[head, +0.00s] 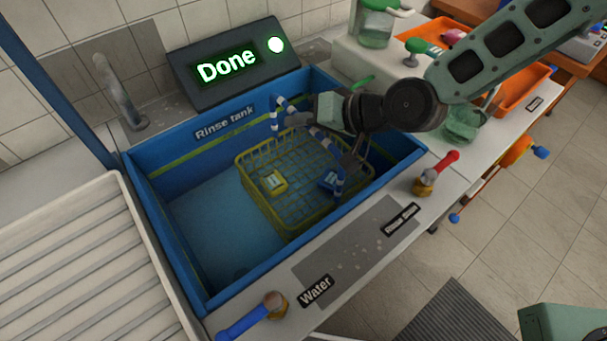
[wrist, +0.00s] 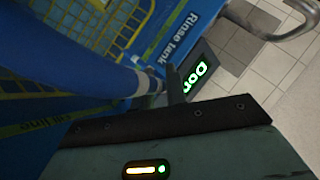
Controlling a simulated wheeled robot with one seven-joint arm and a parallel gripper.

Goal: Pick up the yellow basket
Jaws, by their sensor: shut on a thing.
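The yellow basket (head: 252,168) is a wire basket inside the blue rinse tank, toward its right side. It has blue-and-white striped handles (head: 275,122). A small yellow block and a small blue block lie in it. My gripper (head: 322,132) is over the basket and shut on a striped handle; the arm and fingers hide part of the grip. In the wrist view, part of the yellow basket (wrist: 122,30) and a striped handle (wrist: 145,84) show close to my gripper. I cannot tell whether the basket touches the tank floor.
The rinse tank's blue walls (head: 171,234) surround the basket. A display reading "Done" (head: 227,66) stands behind, with a tap (head: 118,92) at its left. A red-handled valve (head: 436,172) and a blue-handled water valve (head: 255,315) line the front. An orange tray (head: 525,90) is at right.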

